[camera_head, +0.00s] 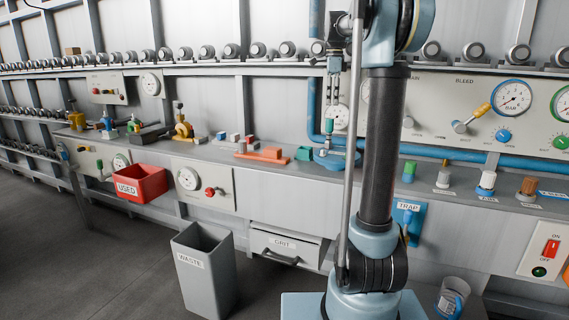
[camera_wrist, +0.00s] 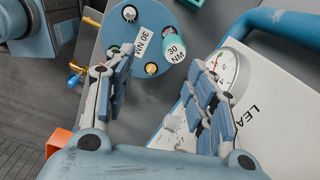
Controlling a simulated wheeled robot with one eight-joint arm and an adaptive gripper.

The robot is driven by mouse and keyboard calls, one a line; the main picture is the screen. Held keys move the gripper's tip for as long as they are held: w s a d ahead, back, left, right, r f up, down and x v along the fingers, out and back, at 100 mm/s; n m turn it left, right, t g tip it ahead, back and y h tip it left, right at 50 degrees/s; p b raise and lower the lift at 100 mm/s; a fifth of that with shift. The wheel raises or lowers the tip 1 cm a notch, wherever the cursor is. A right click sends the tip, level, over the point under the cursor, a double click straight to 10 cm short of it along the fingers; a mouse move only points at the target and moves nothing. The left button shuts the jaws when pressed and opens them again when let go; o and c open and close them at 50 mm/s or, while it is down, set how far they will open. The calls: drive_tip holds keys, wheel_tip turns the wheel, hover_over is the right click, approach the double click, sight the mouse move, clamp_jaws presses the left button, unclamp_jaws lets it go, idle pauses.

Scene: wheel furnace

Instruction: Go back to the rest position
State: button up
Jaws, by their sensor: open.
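My gripper (camera_wrist: 163,65) is open in the wrist view, its two blue-padded fingers spread apart with nothing held between them. Past the fingertips is a blue round holder (camera_wrist: 124,66) with a "30 NM" label. In the head view my gripper (camera_head: 334,85) hangs at the upper middle, small and partly hidden by my arm, above the wall-side bench. I cannot tell its exact clearance from the bench.
A bench (camera_head: 270,175) runs along the wall with a red USED bin (camera_head: 152,192) and several small parts. A grey WASTE bin (camera_head: 190,290) and GRIT drawer (camera_head: 285,258) are below. A blue pipe (camera_head: 450,152) and gauge panel (camera_head: 440,85) are at right. Floor is clear at left.

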drive_tip(key=s+f+n+t, duration=0.1)
drive_tip(key=s+f+n, duration=0.5)
drive_tip(key=s, duration=0.6)
drive_tip(key=s+f+n, duration=0.5)
drive_tip(key=s+f, duration=0.3)
drive_tip(key=s, duration=0.4)
drive_tip(key=s+f+n+t, duration=0.1)
drive_tip(key=s+f+n, duration=0.8)
drive_tip(key=s+f, duration=0.7)
wheel_tip(320, 180, down, 4)
drive_tip(key=shift+s+d+f, duration=0.15)
drive_tip(key=shift+s, duration=0.1)
